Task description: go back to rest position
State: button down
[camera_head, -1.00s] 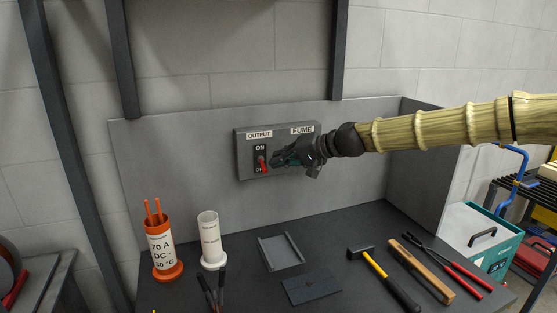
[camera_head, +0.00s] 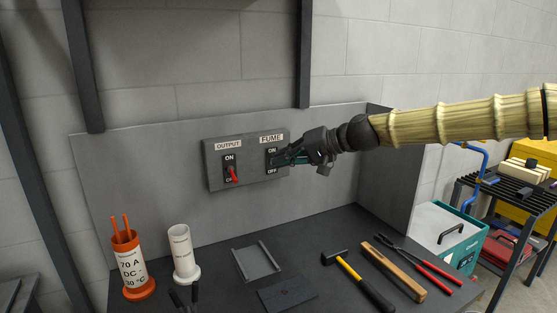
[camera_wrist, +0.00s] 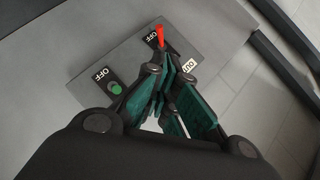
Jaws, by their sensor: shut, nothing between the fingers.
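My gripper (camera_head: 276,160) is shut and empty, with its fingertips in front of the FUME switch on the grey switch panel (camera_head: 250,178). In the head view it hides most of that switch; contact cannot be told. The OUTPUT switch's red lever (camera_head: 234,175) points down towards OFF. In the wrist view, the closed green-padded fingers (camera_wrist: 166,68) show over the panel, between the red lever (camera_wrist: 160,36) and the FUME switch's green lever (camera_wrist: 117,89). The green lever is beside its OFF label.
Below the panel, the dark bench holds an orange rod holder (camera_head: 133,268), a white cylinder (camera_head: 181,250), a grey tray (camera_head: 256,276), a hammer (camera_head: 352,272) and pliers (camera_head: 425,262). A side wall (camera_head: 382,165) closes the bench's right end. Air above the bench is free.

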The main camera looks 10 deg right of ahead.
dwell(0.3)
jog(key=p+x, duration=0.2)
jog(key=x, duration=0.7)
jog(key=shift+w+a+r, duration=0.2)
jog(key=shift+r, duration=0.2)
jog(key=shift+p, duration=0.45)
jog(key=shift+w+a+g+p, duration=0.25)
jog(key=shift+g+p, duration=0.15)
jog(key=shift+p, duration=0.6)
